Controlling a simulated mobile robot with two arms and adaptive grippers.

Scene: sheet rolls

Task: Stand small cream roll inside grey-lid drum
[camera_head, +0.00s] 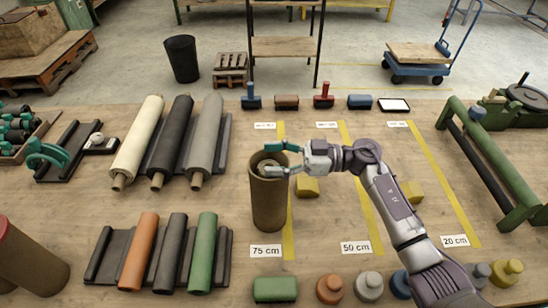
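An open brown drum (270,208) stands upright near the table's middle, by the 75 cm label; no lid shows on it. A pale ring-shaped end (266,159), perhaps the small cream roll, shows inside its mouth; the rest is hidden by the drum wall. My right gripper (272,159) reaches in from the right over the mouth. Its fingers are apart, one on the far side and one on the near side of the pale end. I cannot tell whether they touch it. My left gripper is not in view.
Long cream, black and grey rolls (203,140) lie on a rack at the left. Shorter orange, dark and green rolls (202,250) lie in front. A red-topped drum (30,262) is at lower left. Several weights (369,285) line the front edge. A green frame (490,160) stands right.

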